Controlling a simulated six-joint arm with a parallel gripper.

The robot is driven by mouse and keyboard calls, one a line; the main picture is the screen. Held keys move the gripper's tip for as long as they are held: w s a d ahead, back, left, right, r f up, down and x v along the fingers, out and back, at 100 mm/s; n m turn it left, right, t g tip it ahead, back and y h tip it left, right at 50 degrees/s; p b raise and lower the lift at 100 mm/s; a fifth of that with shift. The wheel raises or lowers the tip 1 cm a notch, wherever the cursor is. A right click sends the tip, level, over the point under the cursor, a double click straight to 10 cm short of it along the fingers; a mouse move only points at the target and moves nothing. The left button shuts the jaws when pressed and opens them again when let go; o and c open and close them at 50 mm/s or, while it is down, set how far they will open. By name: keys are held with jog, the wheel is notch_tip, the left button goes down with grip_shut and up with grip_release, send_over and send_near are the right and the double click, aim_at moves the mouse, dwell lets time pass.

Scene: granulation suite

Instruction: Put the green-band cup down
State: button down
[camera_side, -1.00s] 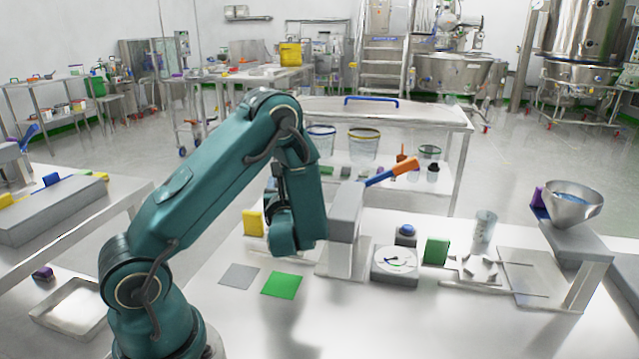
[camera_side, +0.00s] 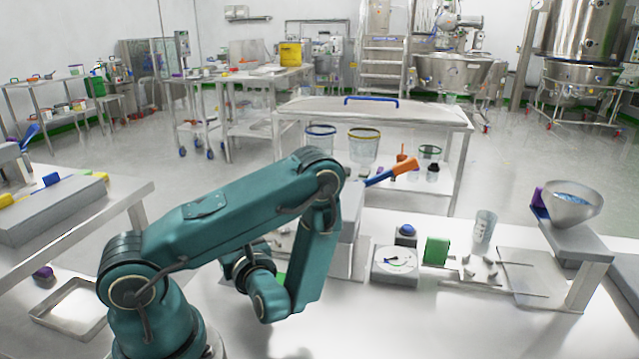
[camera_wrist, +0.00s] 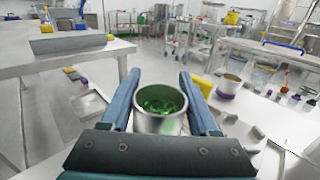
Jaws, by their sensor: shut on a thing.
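A metal cup (camera_wrist: 160,122) with green contents sits between the two fingers of my gripper (camera_wrist: 158,78) in the wrist view. The fingers are shut on it and its rim faces the camera. Its outer band is not clearly visible, and I cannot tell if its base touches a surface. In the side view my forearm and wrist cover the gripper and cup.
The balance (camera_side: 395,264), green block (camera_side: 436,251) and clear beaker (camera_side: 484,227) stand right of my arm. In the wrist view, a second cup (camera_wrist: 230,84) and yellow block (camera_wrist: 203,85) are to the right. A shallow tray (camera_wrist: 91,105) is left.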

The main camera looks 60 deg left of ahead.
jog(key=shift+f, duration=2.55)
jog(key=shift+f, duration=0.15)
jog(key=shift+c, duration=0.7)
grip_release()
